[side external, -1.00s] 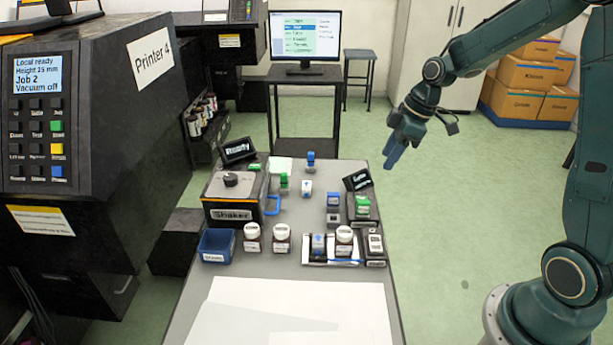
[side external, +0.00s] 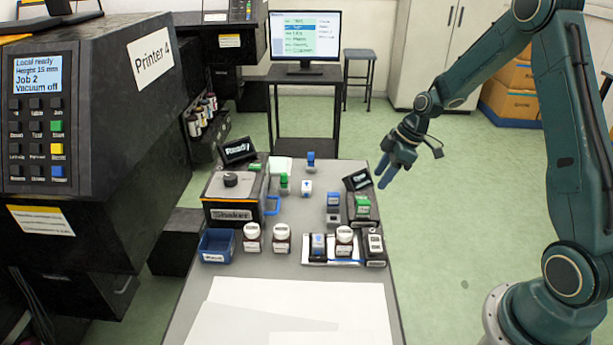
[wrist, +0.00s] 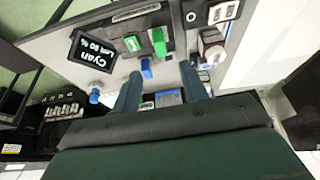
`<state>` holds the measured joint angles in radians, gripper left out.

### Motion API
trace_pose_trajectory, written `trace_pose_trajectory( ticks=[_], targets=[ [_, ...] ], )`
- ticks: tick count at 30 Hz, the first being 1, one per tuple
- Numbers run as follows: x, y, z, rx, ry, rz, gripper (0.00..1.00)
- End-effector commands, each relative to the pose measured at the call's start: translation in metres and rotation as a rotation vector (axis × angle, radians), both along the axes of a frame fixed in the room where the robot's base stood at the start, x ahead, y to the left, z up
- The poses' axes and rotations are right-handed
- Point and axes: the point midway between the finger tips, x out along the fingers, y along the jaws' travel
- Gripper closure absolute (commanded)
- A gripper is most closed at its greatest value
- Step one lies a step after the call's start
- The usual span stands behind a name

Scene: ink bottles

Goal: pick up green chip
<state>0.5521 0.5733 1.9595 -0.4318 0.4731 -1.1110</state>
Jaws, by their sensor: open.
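Several green pieces are in view, and I cannot tell which one is the green chip. One green piece (side external: 362,203) sits on a dark stand at the table's right edge. In the wrist view, a taller green piece (wrist: 158,42) and a smaller green one (wrist: 132,43) are beside the display. Other green pieces are farther back, one upright (side external: 284,181) and one by the shaker (side external: 255,167). My gripper (side external: 384,180) is open and empty, above the table's right edge near the tilted display; its fingers (wrist: 162,82) also show in the wrist view.
The tilted black display (side external: 357,179) is close to my gripper. Blue-topped bottles (side external: 333,199), a white tray (side external: 311,262) and a shaker (side external: 232,195) stand on the table. A blue bin (side external: 216,246) is at the left. White sheets (side external: 260,315) lie in front.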

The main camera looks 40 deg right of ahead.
Motion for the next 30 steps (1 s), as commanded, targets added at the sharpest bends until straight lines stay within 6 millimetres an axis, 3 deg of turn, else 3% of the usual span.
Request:
trace_pose_trajectory(
  ticks=[6,12,23,30],
  targets=[
    [0.008,0.01,-0.031,0.001,0.003,0.001,0.56],
    [0.014,0.014,-0.049,0.0,0.002,-0.001,0.56],
    [0.016,0.016,-0.055,-0.001,-0.001,0.0,0.56],
    [0.02,0.021,-0.073,0.0,0.002,-0.001,0.56]
  ],
)
